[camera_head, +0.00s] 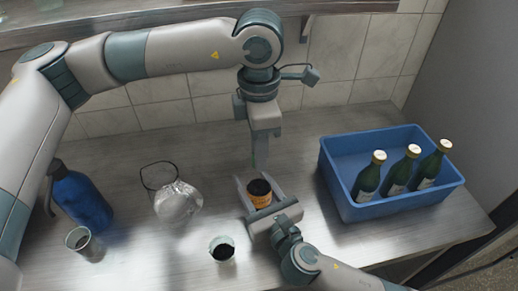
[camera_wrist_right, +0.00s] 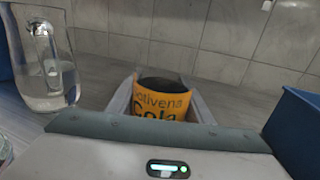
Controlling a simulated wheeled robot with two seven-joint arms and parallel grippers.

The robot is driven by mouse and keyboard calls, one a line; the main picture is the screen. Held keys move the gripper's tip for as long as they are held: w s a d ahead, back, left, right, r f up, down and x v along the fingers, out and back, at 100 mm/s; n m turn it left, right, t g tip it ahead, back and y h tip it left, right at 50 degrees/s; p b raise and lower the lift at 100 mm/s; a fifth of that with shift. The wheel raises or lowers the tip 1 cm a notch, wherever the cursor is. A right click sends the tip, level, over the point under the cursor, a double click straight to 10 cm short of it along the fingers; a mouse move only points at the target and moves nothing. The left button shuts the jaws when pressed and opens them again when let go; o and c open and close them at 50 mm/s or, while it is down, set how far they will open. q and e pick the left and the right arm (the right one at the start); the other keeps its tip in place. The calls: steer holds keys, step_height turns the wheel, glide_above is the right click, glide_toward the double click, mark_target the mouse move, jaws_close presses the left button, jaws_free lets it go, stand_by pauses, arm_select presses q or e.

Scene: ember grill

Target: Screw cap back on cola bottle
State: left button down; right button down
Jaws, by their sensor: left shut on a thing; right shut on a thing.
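The cola bottle (camera_head: 260,198) has an orange label and a dark top. It stands upright on the grey counter between the fingers of my right gripper (camera_head: 257,192), which is shut on it. In the right wrist view the label of the bottle (camera_wrist_right: 160,108) faces me with "Cola" on it. My left gripper (camera_head: 261,158) points down just above the bottle's top, apart from it as far as I can tell. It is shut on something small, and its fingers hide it. I cannot make out the cap separately.
A blue crate (camera_head: 345,200) with several green bottles stands at the right. A glass pitcher (camera_head: 178,203), a blue bottle (camera_head: 83,202), a metal cup (camera_head: 78,240) and a cup with dark content (camera_head: 222,250) stand at the left. A tiled wall (camera_head: 340,65) closes off the back.

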arm_select(q)
steer(key=c, duration=1.4)
jaws_free()
steer(key=shift+r, duration=0.1)
step_height(320, 180, up, 12)
steer(key=shift+f, duration=0.1)
arm_select(e)
steer(key=c, duration=0.8)
jaws_free()
steer(key=shift+s, duration=0.1)
